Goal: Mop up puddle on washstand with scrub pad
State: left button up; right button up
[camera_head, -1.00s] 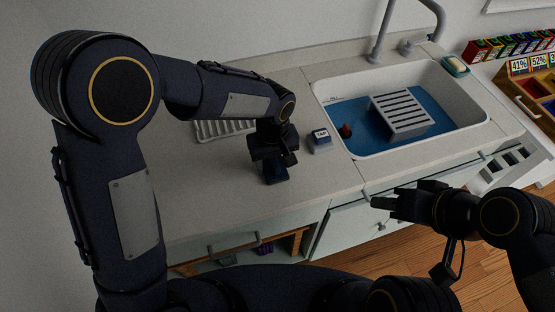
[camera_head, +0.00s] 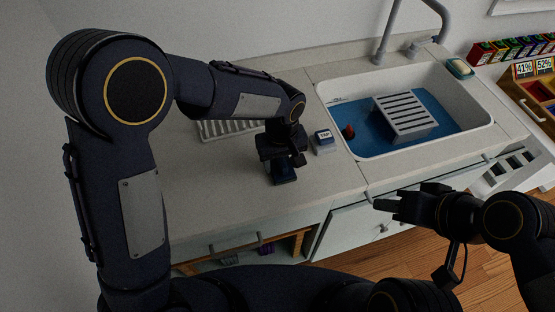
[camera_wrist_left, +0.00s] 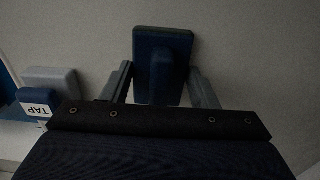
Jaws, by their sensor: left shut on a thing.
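My left gripper (camera_head: 283,166) is shut on a dark blue scrub pad (camera_head: 284,176), low over the washstand top (camera_head: 210,190), left of the sink. In the left wrist view the scrub pad (camera_wrist_left: 172,62) sits between the two fingers (camera_wrist_left: 160,85), its raised grip held by them. Whether the pad touches the counter I cannot tell. No puddle is clearly visible on the counter; the arm may hide part of it. My right gripper (camera_head: 387,203) is in front of the cabinet at the lower right, fingers apart and empty.
A small block marked TAP (camera_head: 323,141) stands close right of my left gripper; it also shows in the left wrist view (camera_wrist_left: 38,103). The sink (camera_head: 470,127) holds blue water, a slatted grey block (camera_head: 405,117) and a red thing (camera_head: 348,131). A ribbed tray (camera_head: 215,130) lies behind the arm.

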pick_arm(q)
jog(key=shift+d, duration=0.15)
jog(key=shift+d, duration=0.9)
jog(key=shift+a, duration=0.1)
jog(key=shift+a, duration=0.95)
jog(key=shift+r+p, duration=2.9)
jog(key=shift+r, duration=1.15)
